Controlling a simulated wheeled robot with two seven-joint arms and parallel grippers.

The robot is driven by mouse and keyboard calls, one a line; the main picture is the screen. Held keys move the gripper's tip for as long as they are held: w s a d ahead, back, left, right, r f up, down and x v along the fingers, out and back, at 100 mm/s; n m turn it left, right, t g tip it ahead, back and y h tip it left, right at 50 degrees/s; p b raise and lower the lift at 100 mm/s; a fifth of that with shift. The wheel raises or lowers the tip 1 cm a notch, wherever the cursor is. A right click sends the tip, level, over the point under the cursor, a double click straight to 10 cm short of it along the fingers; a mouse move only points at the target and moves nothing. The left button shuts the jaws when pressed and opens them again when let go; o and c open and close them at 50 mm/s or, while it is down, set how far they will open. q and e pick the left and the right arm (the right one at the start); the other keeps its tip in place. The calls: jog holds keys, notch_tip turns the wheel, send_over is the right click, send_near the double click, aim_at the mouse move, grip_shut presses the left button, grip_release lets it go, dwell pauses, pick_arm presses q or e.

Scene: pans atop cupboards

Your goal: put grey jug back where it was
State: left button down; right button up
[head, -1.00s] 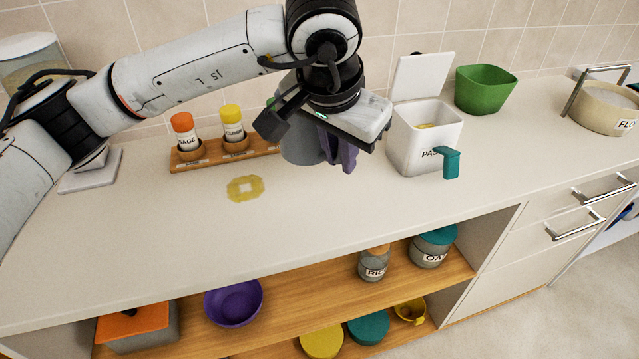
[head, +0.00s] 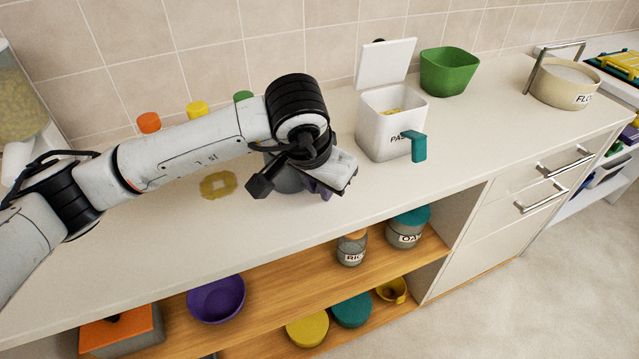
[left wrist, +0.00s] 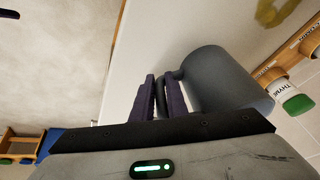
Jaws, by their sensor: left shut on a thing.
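The grey jug (left wrist: 222,80) shows large in the left wrist view, its handle between the purple fingers of my left gripper (left wrist: 161,92). My left gripper is shut on that handle. In the head view the grey jug (head: 284,178) is mostly hidden behind my left gripper (head: 318,188), over the front part of the worktop (head: 130,245). I cannot tell whether the jug's base touches the worktop. My right gripper is not in view.
A white open-lidded pasta canister (head: 385,135) with a teal handle and a green bowl (head: 447,72) stand right of the jug. Spice jars (head: 149,122) stand behind my arm. Below, the open shelf holds a purple bowl (head: 216,298) and several jars. The worktop's front left is clear.

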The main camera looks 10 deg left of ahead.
pick_arm(q)
jog(key=shift+f, duration=0.15)
jog(key=c, duration=1.7)
grip_release()
jog(key=shift+c, duration=0.2)
jog(key=shift+r, duration=0.35)
jog(key=v, duration=1.1)
jog(key=shift+s+r+b, duration=0.2)
jog(key=shift+r+b, duration=0.1)
jog(key=shift+b, duration=0.05)
